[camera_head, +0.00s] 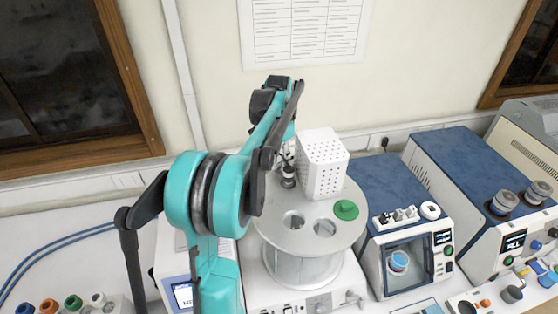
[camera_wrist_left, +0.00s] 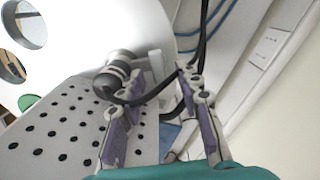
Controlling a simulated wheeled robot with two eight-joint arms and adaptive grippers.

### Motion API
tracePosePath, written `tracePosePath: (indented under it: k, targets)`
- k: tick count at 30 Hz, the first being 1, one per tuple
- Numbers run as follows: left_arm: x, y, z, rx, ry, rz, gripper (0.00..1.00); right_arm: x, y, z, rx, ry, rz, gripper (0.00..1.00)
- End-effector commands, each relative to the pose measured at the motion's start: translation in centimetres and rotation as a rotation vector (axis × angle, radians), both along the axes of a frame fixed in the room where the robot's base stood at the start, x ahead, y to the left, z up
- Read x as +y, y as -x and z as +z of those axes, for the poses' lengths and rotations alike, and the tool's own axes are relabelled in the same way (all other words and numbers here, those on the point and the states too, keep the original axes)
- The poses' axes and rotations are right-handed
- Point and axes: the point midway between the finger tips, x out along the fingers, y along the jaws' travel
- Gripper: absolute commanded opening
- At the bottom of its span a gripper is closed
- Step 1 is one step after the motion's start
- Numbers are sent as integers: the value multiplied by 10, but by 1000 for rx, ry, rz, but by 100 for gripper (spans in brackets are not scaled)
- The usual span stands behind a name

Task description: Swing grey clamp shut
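A small grey and black cylindrical fitting (camera_head: 288,178) stands at the back left of the round light-grey top plate (camera_head: 272,228), beside a white perforated box (camera_head: 322,165). It also shows in the left wrist view (camera_wrist_left: 108,80), with a dark curved piece running from it between my fingers. I cannot clearly make out the grey clamp or tell its angle. My left gripper (camera_wrist_left: 158,88) has its two purple-padded fingers apart, one by the perforated box and one by the dark cables. In the head view my own arm hides most of the gripper. My right gripper is not in view.
A green cap (camera_head: 346,210) and open round holes are on the plate. Blue-topped instruments (camera_head: 395,185) stand close on the right. Several coloured caps (camera_head: 73,302) are at the lower left. The wall with a paper chart (camera_head: 303,32) is close behind.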

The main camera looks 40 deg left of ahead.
Motion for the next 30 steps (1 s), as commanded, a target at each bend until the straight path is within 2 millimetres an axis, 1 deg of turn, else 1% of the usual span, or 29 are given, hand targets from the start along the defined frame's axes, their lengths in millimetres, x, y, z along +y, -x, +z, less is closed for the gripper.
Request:
tracePosePath:
  k: [4, 9, 15, 21, 30]
  targets:
    - [0, 0, 15, 0, 0, 0, 34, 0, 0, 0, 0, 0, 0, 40]
    - [0, 0, 44, 0, 0, 0, 34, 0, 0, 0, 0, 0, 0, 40]
    - [0, -1, 69, 0, 0, 0, 34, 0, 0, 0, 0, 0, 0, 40]
    - [0, 0, 78, 0, 0, 0, 34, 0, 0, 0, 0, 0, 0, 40]
    - [0, 0, 78, 0, 0, 0, 34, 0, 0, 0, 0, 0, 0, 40]
